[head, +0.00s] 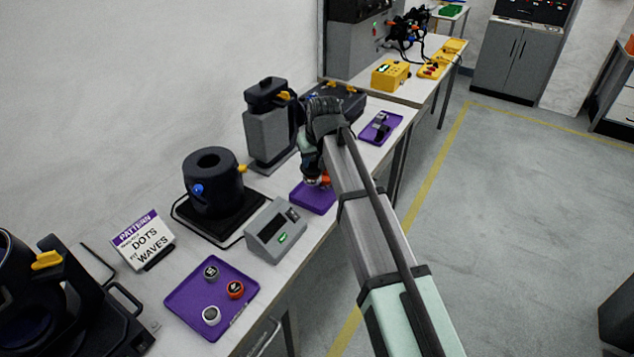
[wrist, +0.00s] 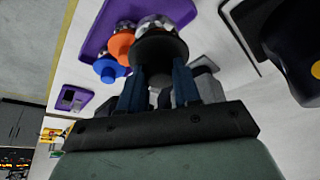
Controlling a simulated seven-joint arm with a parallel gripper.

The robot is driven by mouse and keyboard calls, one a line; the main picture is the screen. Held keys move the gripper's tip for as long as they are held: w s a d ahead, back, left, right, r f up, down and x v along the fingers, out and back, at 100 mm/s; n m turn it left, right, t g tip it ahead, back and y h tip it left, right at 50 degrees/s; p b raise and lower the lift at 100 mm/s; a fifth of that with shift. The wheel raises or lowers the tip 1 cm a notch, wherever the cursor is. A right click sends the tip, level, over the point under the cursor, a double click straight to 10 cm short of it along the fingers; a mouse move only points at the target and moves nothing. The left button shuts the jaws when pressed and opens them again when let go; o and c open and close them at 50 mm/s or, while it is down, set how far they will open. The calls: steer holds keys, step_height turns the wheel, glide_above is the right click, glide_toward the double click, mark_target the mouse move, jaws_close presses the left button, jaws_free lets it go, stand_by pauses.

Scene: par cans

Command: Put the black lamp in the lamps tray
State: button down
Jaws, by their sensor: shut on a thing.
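My gripper (head: 313,172) is over the small purple tray (head: 314,202) at the middle of the bench. In the wrist view my gripper (wrist: 158,85) is shut on the black lamp (wrist: 160,46), which has a clear, silvery dome. An orange lamp (wrist: 122,46) and a blue lamp (wrist: 108,69) are close beside it, by the purple tray (wrist: 95,42). The orange lamp (head: 325,179) also shows beside my gripper in the head view. My gripper hides much of this spot there, and I cannot tell whether the black lamp touches the tray.
A grey console (head: 275,231) stands nearer, left of the tray. A larger purple tray (head: 190,292) holds three small round caps, beside a pattern sign (head: 142,240). Dark machines line the wall side. Another purple tray (head: 392,122) lies farther along the bench.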

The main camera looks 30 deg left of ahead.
mark_target(314, 178)
steer(key=shift+f, duration=4)
steer(key=shift+f, duration=0.1)
steer(key=c, duration=0.8)
jaws_free()
steer(key=v, duration=1.2)
steer(key=shift+d, duration=0.1)
